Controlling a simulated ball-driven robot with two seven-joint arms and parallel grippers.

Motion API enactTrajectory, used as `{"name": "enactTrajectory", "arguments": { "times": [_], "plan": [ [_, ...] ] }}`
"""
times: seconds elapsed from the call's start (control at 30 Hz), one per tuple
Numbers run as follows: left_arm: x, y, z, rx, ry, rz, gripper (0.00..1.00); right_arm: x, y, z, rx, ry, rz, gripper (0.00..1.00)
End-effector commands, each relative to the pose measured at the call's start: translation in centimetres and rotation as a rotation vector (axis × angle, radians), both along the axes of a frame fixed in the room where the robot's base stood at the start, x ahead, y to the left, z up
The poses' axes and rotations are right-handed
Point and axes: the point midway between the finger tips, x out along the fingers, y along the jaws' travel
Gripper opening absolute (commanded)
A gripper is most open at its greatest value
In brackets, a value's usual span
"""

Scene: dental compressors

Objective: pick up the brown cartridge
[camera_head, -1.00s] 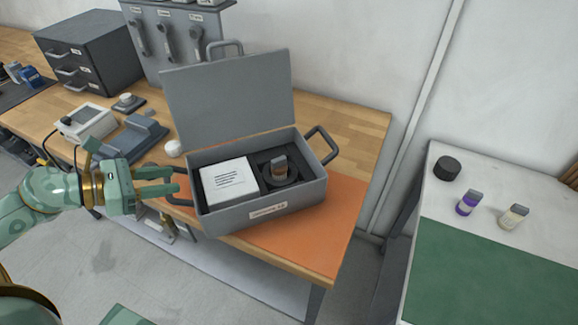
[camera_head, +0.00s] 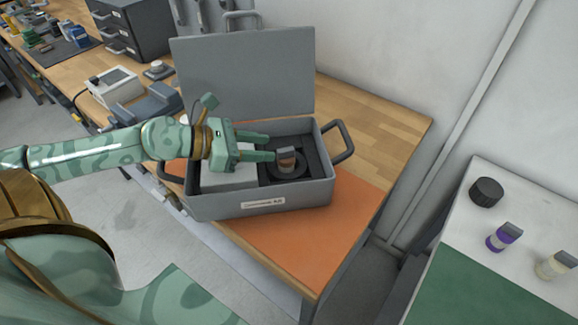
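The brown cartridge (camera_head: 286,160) stands upright in the round dark holder (camera_head: 288,172) in the right part of the open grey case (camera_head: 225,207). It has a grey top and a brown body. My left gripper (camera_head: 271,147) is over the case, coming from the left. Its two fingers are apart and point at the cartridge. The fingertips are close to its left side; I cannot tell whether they touch it. The gripper partly hides the white card (camera_head: 228,179) in the left part of the case. My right gripper is not in view.
The case's raised lid (camera_head: 245,75) stands behind the gripper, and a side handle (camera_head: 343,143) sticks out right. The orange mat (camera_head: 340,215) is clear in front. A white table (camera_head: 540,208) at right holds a black cylinder (camera_head: 486,192), a purple cartridge (camera_head: 503,237) and a cream cartridge (camera_head: 554,265).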

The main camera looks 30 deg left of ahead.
Motion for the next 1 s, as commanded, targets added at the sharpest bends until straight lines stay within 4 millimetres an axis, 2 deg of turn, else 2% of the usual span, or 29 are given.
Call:
{"name": "enactTrajectory", "arguments": {
  "times": [0.17,0.53,0.87,0.9,1.0],
  "plan": [
    [0.6,-0.5,-0.3,0.001,-0.002,-0.001,0.38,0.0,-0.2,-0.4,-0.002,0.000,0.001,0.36],
    [3.6,-2.9,-1.7,-0.004,-0.004,0.001,0.38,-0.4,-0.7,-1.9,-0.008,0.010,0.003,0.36],
    [4.1,-3.3,-2.0,0.000,0.000,0.001,0.38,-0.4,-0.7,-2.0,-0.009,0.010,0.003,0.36],
    [4.0,-3.3,-2.0,0.000,0.000,0.001,0.35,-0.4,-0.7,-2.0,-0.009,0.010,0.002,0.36],
    [4.0,-3.3,-2.0,0.000,0.000,0.001,0.08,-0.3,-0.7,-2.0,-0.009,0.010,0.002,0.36]
  ]
}}
